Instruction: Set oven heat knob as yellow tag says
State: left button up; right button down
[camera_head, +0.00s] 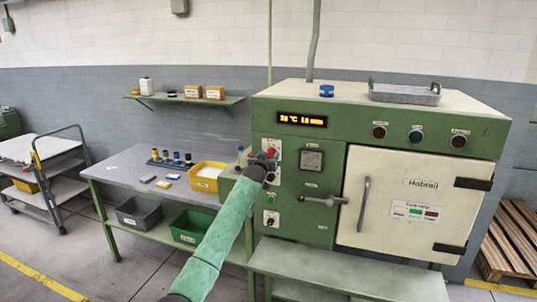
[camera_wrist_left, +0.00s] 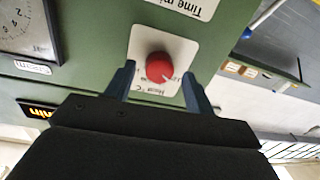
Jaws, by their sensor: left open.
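The green oven (camera_head: 335,155) stands at the right with its cream door (camera_head: 405,172) shut. Its lit display (camera_head: 302,119) seems to read 30 °C and 1.0 min. The red heat knob (camera_wrist_left: 160,67) sits on a white plate marked "Heat °C" in the left wrist view. My left gripper (camera_wrist_left: 157,85) is open, one finger on each side of the knob, with gaps visible. In the head view the left gripper (camera_head: 266,160) covers part of the knob area. A small yellow-and-white item (camera_head: 171,176) lies on the workbench; I cannot read it. My right gripper is out of view.
A lower knob (camera_head: 270,198) and an oven handle (camera_head: 323,201) are close to my left arm. The workbench (camera_head: 125,165) holds a yellow bin (camera_head: 207,176) and several small bottles. A trolley (camera_head: 40,165) stands at the left.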

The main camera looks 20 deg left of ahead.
pick_arm(q)
jog(key=shift+w, duration=0.25)
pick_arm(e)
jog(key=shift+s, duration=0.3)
pick_arm(q)
jog(key=c, duration=1)
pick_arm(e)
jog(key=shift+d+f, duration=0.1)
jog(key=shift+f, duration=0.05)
